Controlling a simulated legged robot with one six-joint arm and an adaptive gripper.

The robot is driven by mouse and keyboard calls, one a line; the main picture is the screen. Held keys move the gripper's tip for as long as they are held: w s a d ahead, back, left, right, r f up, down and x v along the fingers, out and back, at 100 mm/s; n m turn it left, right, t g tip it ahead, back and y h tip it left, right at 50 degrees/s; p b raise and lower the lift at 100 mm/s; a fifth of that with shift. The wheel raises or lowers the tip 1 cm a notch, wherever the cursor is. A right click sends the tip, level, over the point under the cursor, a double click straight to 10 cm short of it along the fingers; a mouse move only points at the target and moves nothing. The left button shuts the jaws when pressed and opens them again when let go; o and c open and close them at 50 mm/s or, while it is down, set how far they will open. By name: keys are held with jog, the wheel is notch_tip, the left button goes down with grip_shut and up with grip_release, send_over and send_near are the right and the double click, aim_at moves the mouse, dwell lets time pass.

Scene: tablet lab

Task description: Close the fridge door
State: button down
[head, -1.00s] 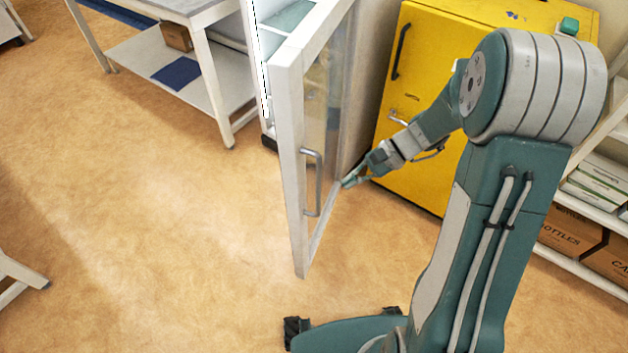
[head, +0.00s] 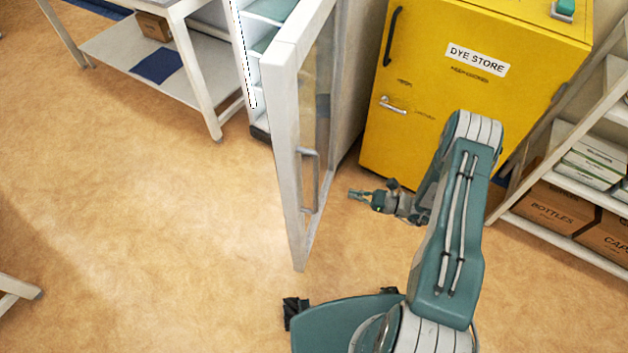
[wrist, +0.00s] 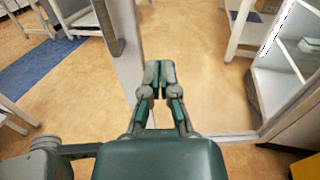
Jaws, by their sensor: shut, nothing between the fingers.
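The fridge door (head: 290,150), white-framed with a glass pane and a grey bar handle (head: 309,180), stands wide open in the head view. The fridge (head: 262,40) with its white shelves is behind it at the top. My gripper (head: 354,194) is to the right of the door, on its glass side away from the open floor, and looks apart from it.
A yellow dye store cabinet (head: 440,130) stands behind my arm. A shelf with boxes (head: 575,210) is at right. A white table (head: 190,60) with a lower shelf stands left of the fridge. The floor left of the door is clear.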

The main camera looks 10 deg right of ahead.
jog(key=x, duration=1.3)
jog(key=shift+a, duration=0.4)
jog(key=shift+w+a+r, duration=0.1)
jog(key=shift+w, duration=0.1)
